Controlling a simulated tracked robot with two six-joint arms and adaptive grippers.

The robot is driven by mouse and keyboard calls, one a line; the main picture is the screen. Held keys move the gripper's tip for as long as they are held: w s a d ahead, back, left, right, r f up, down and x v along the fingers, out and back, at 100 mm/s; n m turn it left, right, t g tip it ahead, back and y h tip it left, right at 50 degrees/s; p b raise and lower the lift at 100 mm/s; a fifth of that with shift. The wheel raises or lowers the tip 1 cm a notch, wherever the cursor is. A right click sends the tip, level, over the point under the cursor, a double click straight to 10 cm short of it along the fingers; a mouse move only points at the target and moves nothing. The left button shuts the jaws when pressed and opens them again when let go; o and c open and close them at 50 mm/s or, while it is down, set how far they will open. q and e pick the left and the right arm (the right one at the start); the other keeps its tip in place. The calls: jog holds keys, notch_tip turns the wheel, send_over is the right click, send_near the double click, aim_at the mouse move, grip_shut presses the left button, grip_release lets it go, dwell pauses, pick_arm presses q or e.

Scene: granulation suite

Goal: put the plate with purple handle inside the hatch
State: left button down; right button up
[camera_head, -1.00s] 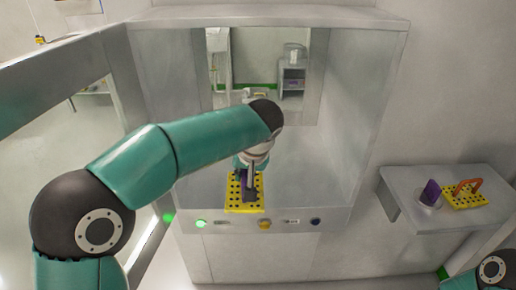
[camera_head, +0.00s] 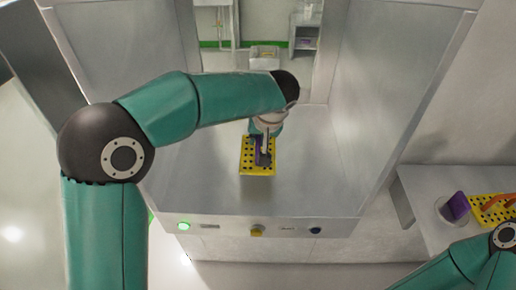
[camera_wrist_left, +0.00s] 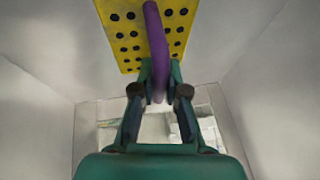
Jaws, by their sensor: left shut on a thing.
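The yellow perforated plate (camera_head: 257,170) with the purple handle is inside the open hatch (camera_head: 310,150), above or on its floor; I cannot tell if it touches. My left gripper (camera_head: 264,155) is shut on the purple handle, and the arm hides part of the plate. In the left wrist view the fingers (camera_wrist_left: 160,85) close around the purple handle (camera_wrist_left: 156,45), with the yellow plate (camera_wrist_left: 125,25) beyond it. My right gripper is out of view; only part of my right arm shows at the lower right.
A side shelf (camera_head: 420,190) at the right holds a round holder with a purple piece (camera_head: 457,206) and a yellow plate with an orange handle (camera_head: 495,208). The hatch's front edge has a green light (camera_head: 184,226) and buttons. Grey walls bound the hatch on both sides.

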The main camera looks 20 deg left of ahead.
pick_arm(q)
notch_tip(320, 180, down, 2)
jog(key=shift+w+f, duration=0.1)
jog(key=shift+f, duration=1.7)
jog(key=c, duration=1.2)
grip_release()
jog(key=v, duration=1.2)
jog(key=shift+b, duration=0.35)
